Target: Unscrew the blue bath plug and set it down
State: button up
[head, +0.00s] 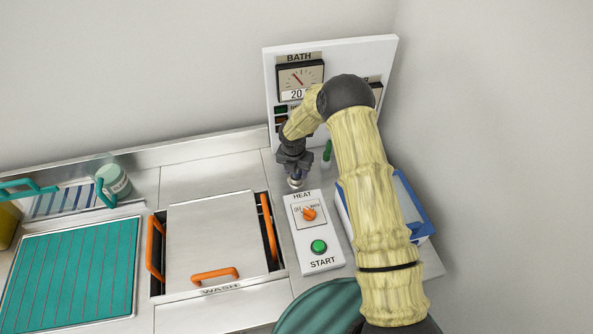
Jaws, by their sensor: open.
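My gripper (296,181) points down behind the HEAT and START control box (320,258). It is small and dark in the head view, and its fingers are open. Something small and pale shows at the fingertips, too small to identify. I cannot make out a blue bath plug; my arm covers part of the area on the right. A box with a blue rim (422,222) stands there, partly behind my arm.
The BATH gauge panel (283,62) stands at the back. A green upright piece (327,151) is right of my gripper. The WASH basin lid (215,240) has orange handles. A teal mat (75,270) and a jar (115,181) are left. Bare steel counter lies behind the basin.

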jog(key=shift+m, duration=0.3)
jog(key=shift+m, duration=0.8)
jog(key=shift+c, duration=0.5)
jog(key=c, duration=0.5)
jog(key=shift+o, duration=0.2)
jog(key=shift+d+r+n+p, duration=0.15)
jog(key=shift+n+p, duration=0.75)
jog(key=shift+n, duration=0.9)
